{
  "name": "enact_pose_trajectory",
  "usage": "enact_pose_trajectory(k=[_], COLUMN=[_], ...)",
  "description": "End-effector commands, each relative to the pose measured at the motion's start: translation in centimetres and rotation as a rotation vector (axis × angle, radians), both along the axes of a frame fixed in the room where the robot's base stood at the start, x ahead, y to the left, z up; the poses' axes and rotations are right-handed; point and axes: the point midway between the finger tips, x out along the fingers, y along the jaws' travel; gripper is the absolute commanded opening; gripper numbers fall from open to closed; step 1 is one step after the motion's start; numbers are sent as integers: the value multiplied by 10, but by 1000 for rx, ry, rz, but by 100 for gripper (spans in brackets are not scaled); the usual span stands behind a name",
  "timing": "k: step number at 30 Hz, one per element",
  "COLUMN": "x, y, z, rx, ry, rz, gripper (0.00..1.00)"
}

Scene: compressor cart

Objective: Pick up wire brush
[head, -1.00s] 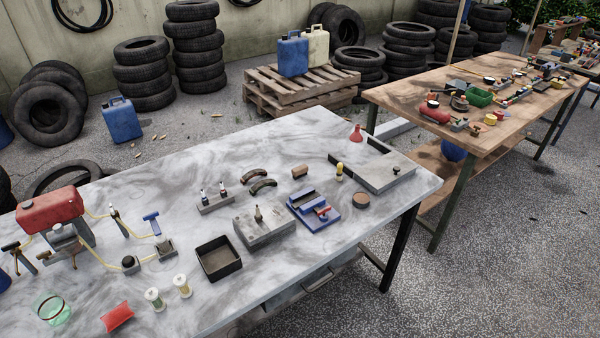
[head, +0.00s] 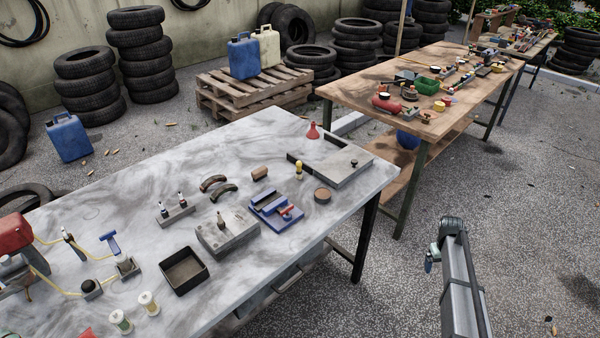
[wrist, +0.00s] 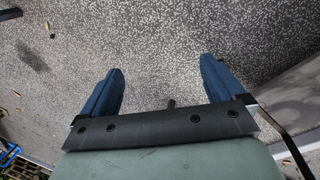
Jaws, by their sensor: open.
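I cannot make out a wire brush for certain. A small brown block (head: 260,173) on the grey marbled table (head: 120,205) may be it, but its bristles do not show. My gripper (wrist: 161,66) is open and empty in the wrist view, its two blue fingers spread apart over speckled ground. In the head view my arm (head: 463,285) stands at the lower right, off the table's right end and well apart from the block.
Near the block are two curved dark pieces (head: 223,191), a blue vise-like tool (head: 276,210), a grey block (head: 228,233), a black tray (head: 183,271) and a red funnel (head: 313,131). A wooden table (head: 345,92) with small items stands behind. Ground between tables and arm is clear.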

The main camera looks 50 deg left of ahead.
Motion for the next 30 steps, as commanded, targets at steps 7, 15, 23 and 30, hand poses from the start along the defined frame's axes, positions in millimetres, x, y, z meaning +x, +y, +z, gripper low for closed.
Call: enact_pose_trajectory(k=[7,15,23,30], x=[72,114,57,-70], y=[114,237,388,501], z=[102,234,333,348], rx=[17,37,74,101], ry=[-119,-245,-246,-97], rz=[159,322,476,576], gripper=[96,96,96,96])
